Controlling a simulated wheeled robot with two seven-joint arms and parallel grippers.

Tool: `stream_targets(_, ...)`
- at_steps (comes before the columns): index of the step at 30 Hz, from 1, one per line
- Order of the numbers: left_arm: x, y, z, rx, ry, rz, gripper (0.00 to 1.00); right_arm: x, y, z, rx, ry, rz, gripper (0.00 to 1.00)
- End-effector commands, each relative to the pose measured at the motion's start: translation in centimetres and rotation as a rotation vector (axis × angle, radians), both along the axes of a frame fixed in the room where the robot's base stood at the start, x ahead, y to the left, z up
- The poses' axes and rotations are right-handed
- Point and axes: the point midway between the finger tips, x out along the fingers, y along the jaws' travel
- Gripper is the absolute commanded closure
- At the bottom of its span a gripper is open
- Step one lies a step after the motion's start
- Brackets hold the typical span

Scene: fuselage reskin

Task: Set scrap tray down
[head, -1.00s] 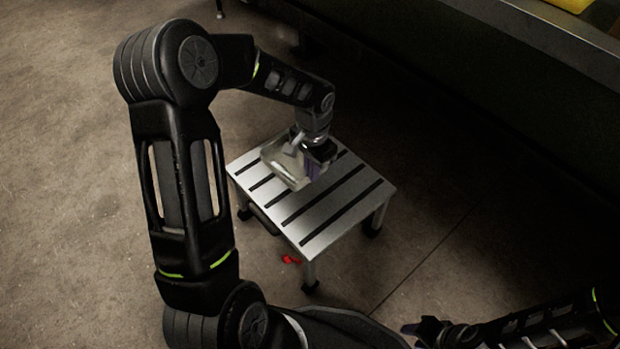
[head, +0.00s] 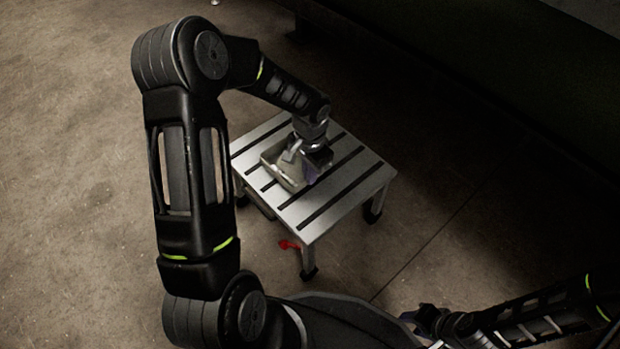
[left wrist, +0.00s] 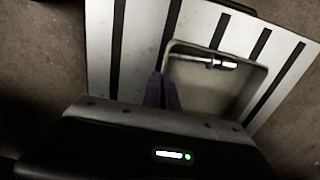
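The scrap tray (head: 271,161) is a shallow, pale grey pan over the slatted top of a low step stool (head: 340,205). It looks about level and on or very close to the slats; I cannot tell whether it touches. My left gripper (head: 313,172) is at the tray's right side in the head view. In the left wrist view its two dark fingers (left wrist: 162,92) are close together at the tray's (left wrist: 210,92) left wall, seemingly pinching it. A shiny metallic piece (left wrist: 215,63) shows inside the tray. My right gripper (head: 425,318) is low at the right, its fingers unclear.
A small red thing (head: 289,245) shows by the stool's front leg. The floor (head: 80,200) left of the stool is clear. A large dark structure (head: 480,70) runs along the back right.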

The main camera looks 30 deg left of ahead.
Motion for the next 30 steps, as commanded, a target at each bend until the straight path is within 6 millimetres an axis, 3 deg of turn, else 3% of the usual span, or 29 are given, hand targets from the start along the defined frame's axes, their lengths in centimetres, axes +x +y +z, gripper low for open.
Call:
stream_targets(2,0.06,-0.01,-0.85,0.000,-0.001,0.001,1.00,0.08,0.01,-0.52,-0.001,-0.003,-0.001,0.64)
stream_targets(14,0.04,0.02,-1.19,0.000,-0.001,0.001,1.00,0.14,0.01,-0.65,-0.001,-0.004,-0.001,0.64)
stream_targets(22,0.00,0.01,-1.10,0.000,0.000,0.001,0.76,0.12,0.00,-0.54,-0.001,-0.003,-0.001,0.64)
stream_targets(30,0.00,0.01,-0.99,0.000,0.000,0.001,0.76,0.13,0.00,-0.46,-0.001,-0.003,-0.001,0.64)
